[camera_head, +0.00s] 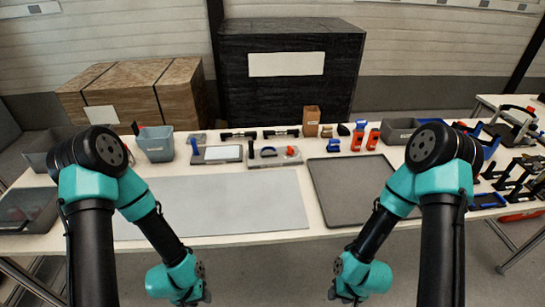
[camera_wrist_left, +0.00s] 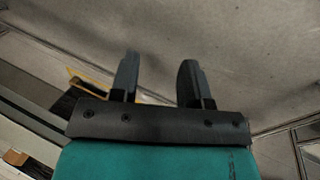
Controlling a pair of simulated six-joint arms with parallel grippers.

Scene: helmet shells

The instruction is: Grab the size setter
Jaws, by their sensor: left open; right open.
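I cannot tell for certain which small item is the size setter.
A light grey mat (camera_head: 225,205) and a dark tray (camera_head: 345,205) take up the table's front, both bare. A grey bin (camera_head: 155,144) stands back left. A black crate (camera_head: 290,85) and brown boxes (camera_head: 140,90) are behind.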

